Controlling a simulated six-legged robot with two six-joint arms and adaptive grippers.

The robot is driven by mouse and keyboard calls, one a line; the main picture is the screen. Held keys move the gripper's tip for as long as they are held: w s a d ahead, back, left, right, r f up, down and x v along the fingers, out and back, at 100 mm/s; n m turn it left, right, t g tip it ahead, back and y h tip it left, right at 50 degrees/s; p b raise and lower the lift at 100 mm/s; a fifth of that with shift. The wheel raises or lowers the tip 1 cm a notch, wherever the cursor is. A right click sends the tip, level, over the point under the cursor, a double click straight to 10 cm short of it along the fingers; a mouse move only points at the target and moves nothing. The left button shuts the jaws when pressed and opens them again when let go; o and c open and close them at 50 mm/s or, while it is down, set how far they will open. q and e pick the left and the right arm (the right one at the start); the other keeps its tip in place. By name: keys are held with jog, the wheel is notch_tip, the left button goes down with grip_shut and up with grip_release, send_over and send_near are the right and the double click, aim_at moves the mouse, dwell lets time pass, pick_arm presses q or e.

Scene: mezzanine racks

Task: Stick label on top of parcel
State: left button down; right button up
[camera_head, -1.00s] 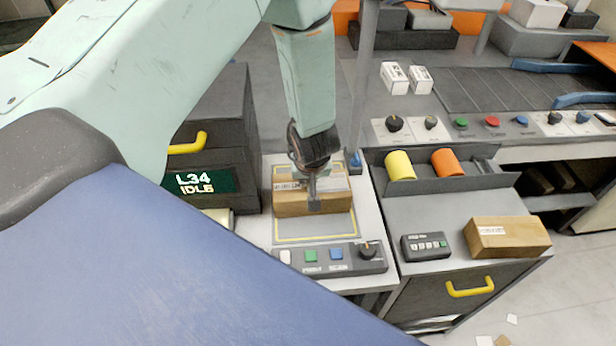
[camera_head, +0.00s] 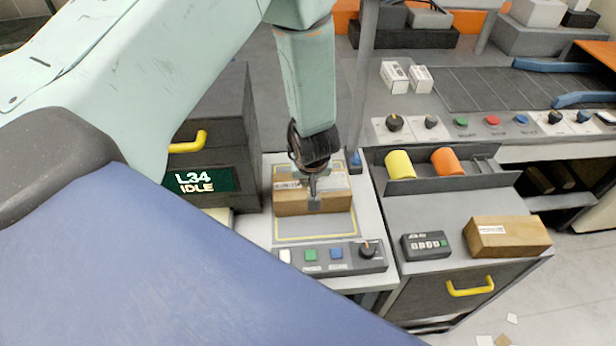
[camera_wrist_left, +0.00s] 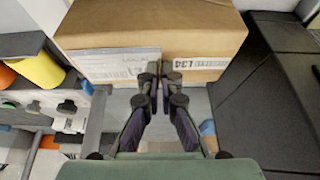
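The brown parcel (camera_head: 312,206) sits on a pad with a yellow outline on the light bench. It fills the top of the left wrist view (camera_wrist_left: 150,22). A large pale printed label (camera_wrist_left: 112,66) shows against it, with a smaller L34 label (camera_wrist_left: 205,63) to the right. My left gripper (camera_head: 313,197) points down over the parcel in the head view. In the left wrist view its fingertips (camera_wrist_left: 159,74) are together at the large label's edge. I cannot tell whether they touch it. My right gripper is not in view.
A button panel (camera_head: 330,259) lies in front of the parcel. A dark cabinet with an L34 IDLE display (camera_head: 202,181) stands left, and a post (camera_head: 362,80) rises behind right. Another parcel (camera_head: 506,238) and a small keypad (camera_head: 426,246) are on the right bench.

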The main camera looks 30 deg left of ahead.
pick_arm(q)
jog(key=shift+s+f, duration=0.15)
dwell(0.6)
jog(key=c, duration=1.4)
grip_release()
jog(key=shift+c, duration=0.2)
jog(key=shift+o, duration=0.3)
jog(key=o, duration=0.3)
notch_tip(320, 180, up, 3)
jog(key=p, duration=0.3)
jog(key=shift+r+p, duration=0.9)
jog(key=shift+r, duration=1.15)
